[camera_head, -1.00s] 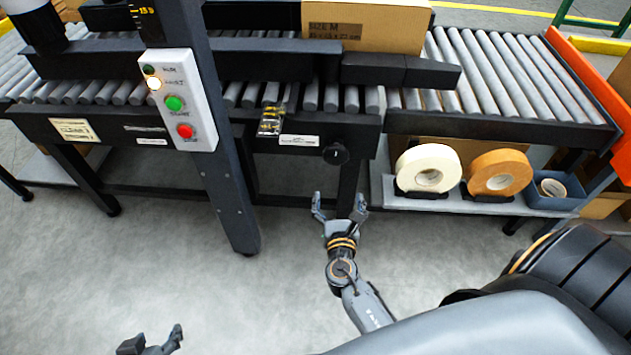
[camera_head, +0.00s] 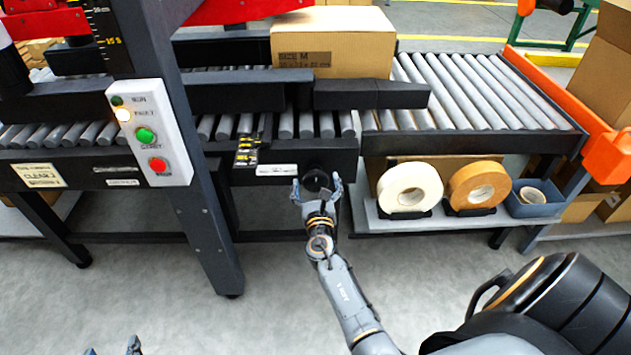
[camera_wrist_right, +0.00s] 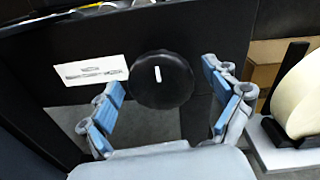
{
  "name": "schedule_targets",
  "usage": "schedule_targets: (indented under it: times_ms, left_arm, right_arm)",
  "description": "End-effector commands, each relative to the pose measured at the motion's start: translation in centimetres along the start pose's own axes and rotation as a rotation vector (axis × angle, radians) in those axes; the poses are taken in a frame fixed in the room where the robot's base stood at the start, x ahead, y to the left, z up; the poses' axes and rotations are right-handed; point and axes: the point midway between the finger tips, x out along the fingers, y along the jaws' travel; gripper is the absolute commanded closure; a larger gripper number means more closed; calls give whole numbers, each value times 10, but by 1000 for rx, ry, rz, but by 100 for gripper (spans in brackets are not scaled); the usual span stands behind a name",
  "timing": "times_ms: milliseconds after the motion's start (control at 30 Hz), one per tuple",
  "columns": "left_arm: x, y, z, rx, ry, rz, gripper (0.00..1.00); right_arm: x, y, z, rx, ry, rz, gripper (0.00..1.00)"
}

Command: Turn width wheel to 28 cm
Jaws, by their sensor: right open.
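The width wheel is a round black knob (camera_wrist_right: 162,80) with a white mark, on the dark front panel of the conveyor. In the right wrist view the mark stands nearly upright. In the head view the knob (camera_head: 317,181) shows just beyond my right gripper (camera_head: 317,191). My right gripper (camera_wrist_right: 168,107) is open, with blue-padded fingers on either side of the knob's lower part and no clear contact. A yellow-marked scale (camera_head: 247,150) sits on the conveyor edge left of the knob; its reading is too small to tell. My left gripper (camera_head: 113,348) barely shows at the bottom edge.
A white label (camera_wrist_right: 91,71) is left of the knob. A size M carton (camera_head: 333,42) stands on the rollers. A control box (camera_head: 148,132) is on the post at left. White tape (camera_head: 409,187) and orange tape rolls (camera_head: 479,187) sit on a shelf to the right.

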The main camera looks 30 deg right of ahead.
Motion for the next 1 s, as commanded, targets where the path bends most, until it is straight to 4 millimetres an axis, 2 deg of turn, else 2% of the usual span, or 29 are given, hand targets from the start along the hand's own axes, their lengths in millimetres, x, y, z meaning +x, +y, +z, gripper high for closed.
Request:
schedule_targets:
  times_ms: [133,433,467,700,1000]
  left_arm:
    - [2,1,-10,0,52,3,42]
    - [2,2,-12,0,64,4,42]
    - [2,2,-12,0,64,4,42]
    - [2,2,-12,0,62,4,42]
    - [2,2,-14,0,77,4,42]
  right_arm:
    - [10,0,0,0,1,1,10]
    - [12,0,0,0,1,1,10]
    - [12,0,0,0,1,1,15]
    - [12,0,0,0,1,1,64]
    - [12,0,0,24,-1,1,66]
